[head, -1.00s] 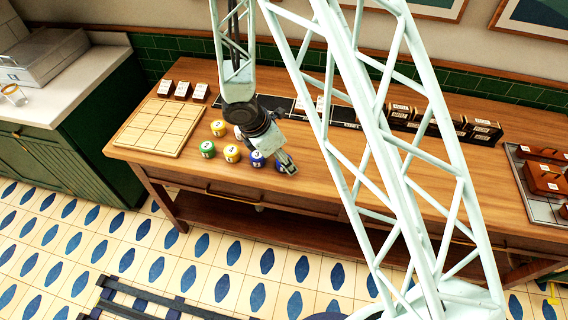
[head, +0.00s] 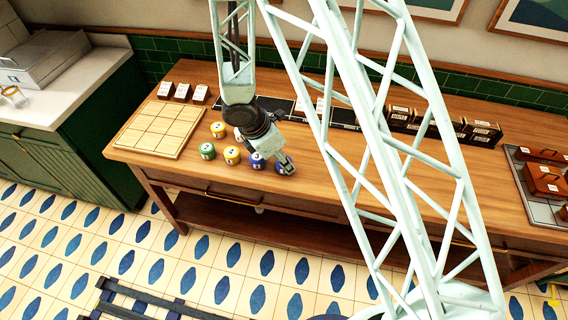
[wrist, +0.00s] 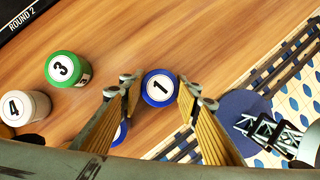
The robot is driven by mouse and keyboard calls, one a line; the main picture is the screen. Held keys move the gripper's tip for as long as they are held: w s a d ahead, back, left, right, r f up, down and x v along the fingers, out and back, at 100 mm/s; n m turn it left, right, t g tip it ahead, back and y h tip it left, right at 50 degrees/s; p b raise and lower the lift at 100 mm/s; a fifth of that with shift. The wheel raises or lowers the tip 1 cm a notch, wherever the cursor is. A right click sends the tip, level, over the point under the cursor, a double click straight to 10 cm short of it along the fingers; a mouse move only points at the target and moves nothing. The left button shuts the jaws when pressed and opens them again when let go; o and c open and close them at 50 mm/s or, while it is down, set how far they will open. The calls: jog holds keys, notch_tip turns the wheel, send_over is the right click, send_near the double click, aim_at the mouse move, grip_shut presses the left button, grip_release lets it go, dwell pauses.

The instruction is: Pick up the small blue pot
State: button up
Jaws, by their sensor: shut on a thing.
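A small blue pot (wrist: 159,90) with a black 1 on its white lid is between the two fingers of my gripper (wrist: 157,82) in the wrist view. The fingers are shut on its sides. In the head view my gripper (head: 287,167) is low over the wooden table near its front edge, and mostly hides this pot. Another blue pot (head: 257,161) stands just to the left; its edge shows behind a finger in the wrist view (wrist: 121,132). I cannot tell whether the held pot is clear of the table.
A green pot (head: 207,150) and yellow pots (head: 232,155) stand left of the gripper. In the wrist view a green pot marked 3 (wrist: 65,68) and a white one marked 4 (wrist: 25,107) stand nearby. A wooden grid board (head: 134,136) lies farther left.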

jog(key=shift+r, duration=0.15)
jog(key=shift+r, duration=1.55)
jog(key=s+a+r+b, duration=0.1)
jog(key=s+a+b, duration=0.1)
jog(key=s, duration=1.3)
jog(key=shift+s+a+r+b, duration=0.3)
jog(key=shift+s+a+b, duration=0.05)
jog(key=shift+a, duration=0.2)
jog(key=shift+w, duration=0.15)
